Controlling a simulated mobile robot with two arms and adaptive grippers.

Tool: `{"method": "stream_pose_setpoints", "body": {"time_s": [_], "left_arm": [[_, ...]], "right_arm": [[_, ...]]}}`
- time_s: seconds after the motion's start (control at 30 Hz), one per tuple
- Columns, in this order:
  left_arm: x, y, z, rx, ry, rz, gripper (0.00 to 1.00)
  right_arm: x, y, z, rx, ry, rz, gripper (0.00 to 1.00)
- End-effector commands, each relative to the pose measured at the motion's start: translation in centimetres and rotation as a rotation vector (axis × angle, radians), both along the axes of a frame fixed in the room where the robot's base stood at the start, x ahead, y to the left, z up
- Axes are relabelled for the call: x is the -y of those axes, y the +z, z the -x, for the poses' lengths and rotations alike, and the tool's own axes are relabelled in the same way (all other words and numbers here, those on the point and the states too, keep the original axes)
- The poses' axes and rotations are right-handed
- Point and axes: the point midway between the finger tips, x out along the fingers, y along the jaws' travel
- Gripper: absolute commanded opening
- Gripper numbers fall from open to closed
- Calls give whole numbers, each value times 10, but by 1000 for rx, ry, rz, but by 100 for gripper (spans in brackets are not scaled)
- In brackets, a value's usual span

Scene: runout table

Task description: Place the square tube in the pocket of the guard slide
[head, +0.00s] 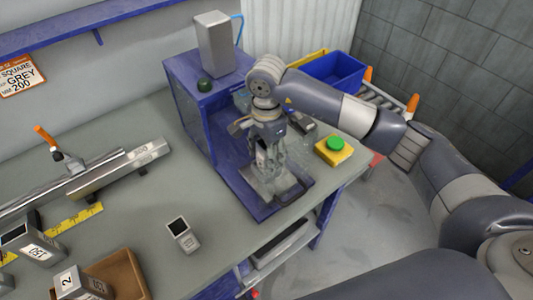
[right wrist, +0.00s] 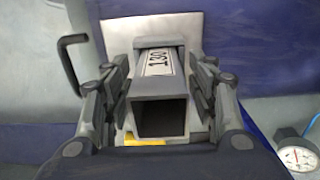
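My right gripper (head: 268,165) points down over the blue machine at the table's right end. In the right wrist view its fingers (right wrist: 160,100) are closed on both sides of a grey square tube (right wrist: 160,85) labelled 130, open end toward the camera. A light metal plate (right wrist: 120,32), apparently the guard slide, lies behind the tube; it also shows below the gripper in the head view (head: 270,193). The gripper hides most of the tube in the head view. I cannot tell whether the tube rests in the pocket. My left gripper is not in view.
A short square tube (head: 183,235) stands alone on the grey table (head: 130,225). More labelled tubes (head: 35,245) and a brown box (head: 125,272) are at lower left. A yellow box with a green button (head: 335,149) is right of the machine. A dial gauge (right wrist: 297,153) shows at lower right.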

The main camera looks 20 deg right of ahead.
Motion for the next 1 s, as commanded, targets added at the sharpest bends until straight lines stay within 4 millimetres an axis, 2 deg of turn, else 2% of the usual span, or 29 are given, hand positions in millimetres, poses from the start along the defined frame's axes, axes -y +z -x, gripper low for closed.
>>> {"method": "stream_pose_setpoints", "body": {"time_s": [0.27,0.3,0.47,0.63,0.8,1.0], "left_arm": [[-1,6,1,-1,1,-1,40],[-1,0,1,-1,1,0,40],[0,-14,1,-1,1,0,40],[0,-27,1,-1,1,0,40],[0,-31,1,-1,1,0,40],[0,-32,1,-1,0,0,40]], "right_arm": [[0,6,0,0,0,0,53],[0,8,-1,3,0,0,53],[0,38,-2,9,0,0,53],[0,76,-1,8,0,-1,53],[0,106,-1,5,-1,1,53],[0,121,-1,2,-1,0,53]]}}
